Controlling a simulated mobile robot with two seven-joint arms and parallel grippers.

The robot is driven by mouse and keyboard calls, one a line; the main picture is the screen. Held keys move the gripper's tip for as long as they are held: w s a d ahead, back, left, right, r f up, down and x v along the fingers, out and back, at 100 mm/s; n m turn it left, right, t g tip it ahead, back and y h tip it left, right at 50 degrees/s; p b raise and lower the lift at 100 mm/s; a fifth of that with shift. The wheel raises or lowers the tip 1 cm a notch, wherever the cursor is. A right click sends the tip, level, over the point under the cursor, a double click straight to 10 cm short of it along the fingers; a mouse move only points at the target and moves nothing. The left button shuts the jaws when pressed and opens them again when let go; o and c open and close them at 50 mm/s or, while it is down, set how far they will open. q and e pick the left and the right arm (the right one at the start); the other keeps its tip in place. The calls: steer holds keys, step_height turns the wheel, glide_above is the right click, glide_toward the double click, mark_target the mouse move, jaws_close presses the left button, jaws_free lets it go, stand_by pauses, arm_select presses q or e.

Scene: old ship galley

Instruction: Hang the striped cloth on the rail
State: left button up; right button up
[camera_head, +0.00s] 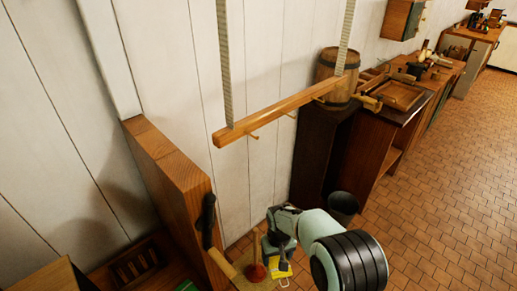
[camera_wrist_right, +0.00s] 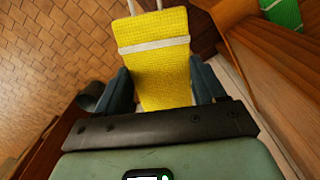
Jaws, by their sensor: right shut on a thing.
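The striped cloth is yellow with a white band; it fills the middle of the right wrist view (camera_wrist_right: 155,75), between the two dark fingers of my right gripper (camera_wrist_right: 162,90). In the head view a small part of the cloth (camera_head: 284,270) shows low beside my right gripper (camera_head: 275,258), which is shut on it. White cord shows at the cloth's far end. The wooden rail (camera_head: 280,109) has small pegs and hangs from two pale straps, above and apart from the gripper and cloth. My left gripper is not in view.
A tall wooden panel (camera_head: 170,165) with a dark-handled tool stands left of my right arm. A red-based item with a wooden stick (camera_head: 256,271) is near the gripper. A dark bucket (camera_head: 343,205) and cabinets with a barrel (camera_head: 335,68) line the wall. Tiled floor at right is clear.

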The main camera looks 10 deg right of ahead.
steer(key=shift+s+r, duration=0.1)
steer(key=shift+s, duration=0.15)
stand_by(0.5)
